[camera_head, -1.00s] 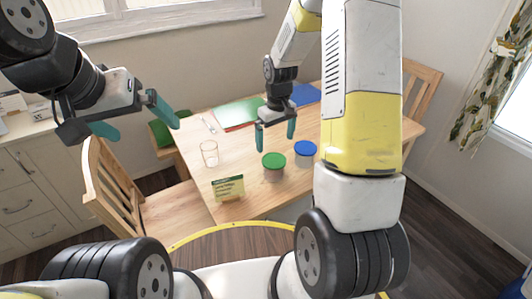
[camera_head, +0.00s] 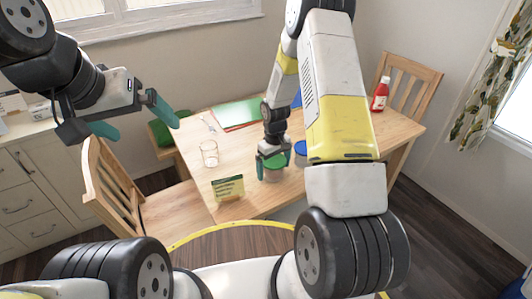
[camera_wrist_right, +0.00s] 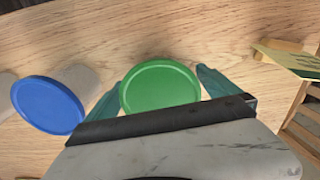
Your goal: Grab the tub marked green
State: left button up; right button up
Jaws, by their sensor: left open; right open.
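The tub with the green lid (camera_head: 273,170) stands upright on the wooden table. Its round green lid (camera_wrist_right: 160,86) also shows in the right wrist view. My right gripper (camera_head: 273,163) is open and lowered over this tub, with one teal finger on each side of the lid; I cannot tell whether the fingers touch it. A tub with a blue lid (camera_head: 300,150) stands close beside it, partly hidden by my right arm; it also shows in the right wrist view (camera_wrist_right: 47,105). My left gripper (camera_head: 132,118) is open and empty, away from the tubs at the left.
A glass (camera_head: 209,154) and a small sign (camera_head: 228,189) stand on the table left of the tubs. A green folder (camera_head: 238,113) lies at the back. A red bottle (camera_head: 380,94) stands at the far right. Wooden chairs flank the table.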

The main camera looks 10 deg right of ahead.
jog(key=shift+c, duration=0.4)
jog(key=c, duration=1.1)
jog(key=shift+c, duration=0.4)
jog(key=shift+r, duration=0.2)
